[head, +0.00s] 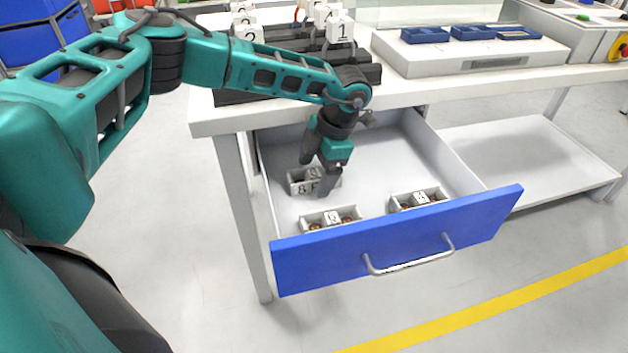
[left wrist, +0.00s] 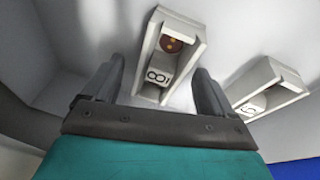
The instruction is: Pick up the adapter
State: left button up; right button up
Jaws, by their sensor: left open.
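My left gripper (head: 317,174) reaches down into the open drawer, over a small light box (head: 294,177) at its left side. In the left wrist view, its two fingers (left wrist: 158,72) are apart, and the same box (left wrist: 190,58) shows between and beyond them. Inside that box are a round brown piece (left wrist: 171,45) and a white tag marked 8 (left wrist: 157,77). The brown piece may be the adapter; I cannot tell for sure. Nothing is held between the fingers. My right gripper is not in view.
The blue drawer front (head: 400,238) has a metal handle (head: 410,264). The drawer's back right floor (head: 385,150) is clear. The tabletop (head: 410,94) overhangs behind.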

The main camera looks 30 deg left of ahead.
aim_at(317, 174)
pick_arm(q)
jog(key=shift+c, duration=0.2)
jog(key=c, duration=1.3)
jog(key=shift+o, duration=0.2)
notch_tip(317, 174, up, 19)
jog(key=p, duration=0.3)
jog(key=shift+p, duration=0.35)
jog(key=shift+r, duration=0.55)
jog(key=shift+p, duration=0.3)
